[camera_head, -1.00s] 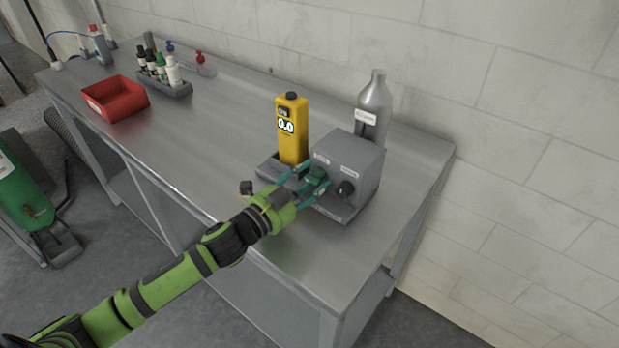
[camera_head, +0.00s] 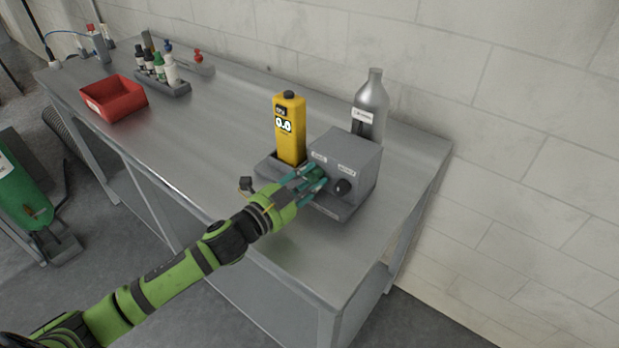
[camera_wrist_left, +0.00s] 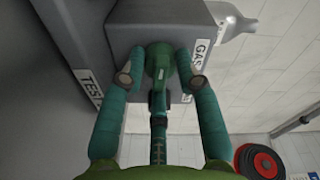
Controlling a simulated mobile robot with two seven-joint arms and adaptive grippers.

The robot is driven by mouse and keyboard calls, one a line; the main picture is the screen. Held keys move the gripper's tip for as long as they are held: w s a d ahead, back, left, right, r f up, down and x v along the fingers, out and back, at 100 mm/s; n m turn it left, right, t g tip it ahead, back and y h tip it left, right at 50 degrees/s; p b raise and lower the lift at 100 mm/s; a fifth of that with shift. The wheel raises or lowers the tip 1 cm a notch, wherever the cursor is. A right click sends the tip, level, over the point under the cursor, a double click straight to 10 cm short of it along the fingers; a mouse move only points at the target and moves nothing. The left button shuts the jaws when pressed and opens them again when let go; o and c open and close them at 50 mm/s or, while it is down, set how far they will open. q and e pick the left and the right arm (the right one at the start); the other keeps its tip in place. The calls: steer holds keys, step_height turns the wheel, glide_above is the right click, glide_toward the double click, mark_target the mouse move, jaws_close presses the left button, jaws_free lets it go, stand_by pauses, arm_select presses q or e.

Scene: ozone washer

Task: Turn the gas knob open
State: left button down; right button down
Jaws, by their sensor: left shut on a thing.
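The green gas knob (camera_head: 316,172) is on the front of a grey box (camera_head: 345,154) on the metal bench. In the left wrist view the knob (camera_wrist_left: 159,62) sits between my fingers, beside a label reading "GAS". My left gripper (camera_head: 310,179) is shut on the knob, with its teal fingers on either side of it. The fingers partly hide the knob in the head view. My right gripper is not in view.
A black knob (camera_head: 343,187) sits to the right on the same box. A yellow meter (camera_head: 290,128) reading 0.0 stands left of it, and a silver bottle (camera_head: 371,104) behind. A red bin (camera_head: 113,98) and a bottle rack (camera_head: 164,87) are farther left. The bench's middle is clear.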

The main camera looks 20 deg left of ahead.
arm_select(q)
steer(key=m, duration=0.1)
steer(key=m+p, duration=0.2)
steer(key=shift+w+a+r+m, duration=0.2)
steer(key=shift+a+r+m, duration=0.1)
steer(key=shift+a+m, duration=0.1)
steer(key=m+p, duration=0.1)
steer(key=m, duration=0.1)
steer(key=m+p, duration=0.1)
steer(key=m, duration=0.1)
steer(key=shift+d+r+g+y, duration=0.1)
steer(key=shift+r+g+y, duration=0.1)
steer(key=shift+g+y, duration=0.15)
steer(key=c, duration=2)
jaws_free()
steer(key=m+p, duration=0.2)
steer(key=m, duration=0.2)
steer(key=shift+m+y, duration=0.3)
steer(key=shift+y, duration=0.05)
steer(key=shift+d+m+p, duration=0.15)
steer(key=shift+m+p, duration=0.6)
steer(key=shift+m, duration=0.85)
steer(key=o, duration=1.1)
steer(key=shift+c, duration=0.2)
steer(key=shift+s+f, duration=0.2)
steer(key=shift+f, duration=0.05)
